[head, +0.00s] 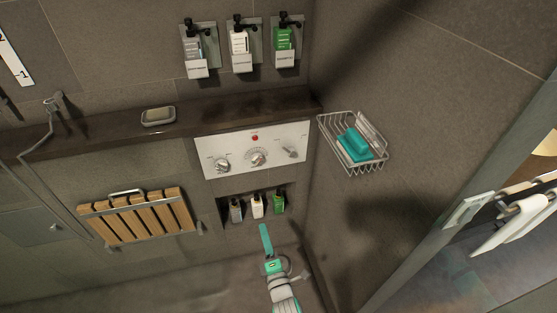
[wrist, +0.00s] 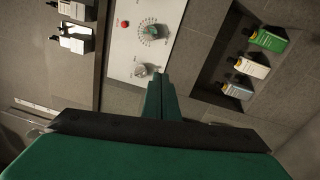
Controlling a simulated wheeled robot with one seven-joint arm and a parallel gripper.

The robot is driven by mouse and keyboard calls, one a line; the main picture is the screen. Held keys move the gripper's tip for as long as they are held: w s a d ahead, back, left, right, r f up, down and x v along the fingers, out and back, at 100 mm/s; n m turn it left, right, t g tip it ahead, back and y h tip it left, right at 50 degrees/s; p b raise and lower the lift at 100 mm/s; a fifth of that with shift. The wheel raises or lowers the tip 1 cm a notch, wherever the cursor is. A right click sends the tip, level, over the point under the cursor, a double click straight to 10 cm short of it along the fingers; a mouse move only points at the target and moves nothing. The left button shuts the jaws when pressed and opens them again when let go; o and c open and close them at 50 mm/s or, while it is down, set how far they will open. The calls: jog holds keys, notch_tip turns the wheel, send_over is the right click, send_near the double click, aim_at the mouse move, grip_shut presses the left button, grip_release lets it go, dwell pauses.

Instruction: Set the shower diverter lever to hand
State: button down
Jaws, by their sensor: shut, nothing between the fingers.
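A white control panel (head: 236,174) is set in the wall below the dark ledge. It carries a left knob (head: 222,165), a middle dial (head: 257,158) with a ring of marks, and a right lever-like handle (head: 291,152). I cannot tell which is the shower diverter; the labels are too small. In the wrist view, the middle dial (wrist: 152,31) and the left knob (wrist: 146,70) show; the right handle is out of frame. My gripper (head: 264,228) is shut and empty, below the panel and in front of the niche.
A niche (head: 225,214) with several small bottles lies below the panel. A wire basket (head: 376,160) with a teal item juts from the right wall. A folded wooden slatted seat (head: 137,216) is at left. Pump dispensers (head: 241,52) hang above the ledge.

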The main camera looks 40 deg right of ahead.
jog(key=w+d+r+n+g+h, duration=0.1)
jog(key=w+d+r+n+h, duration=0.2)
jog(key=w+d, duration=0.7)
jog(key=shift+w+d+r+n+h, duration=0.4)
jog(key=shift+d+r+h, duration=0.3)
jog(key=shift+d, duration=0.4)
jog(key=shift+r, duration=0.1)
jog(key=shift+w+a, duration=0.1)
jog(key=shift+w, duration=0.05)
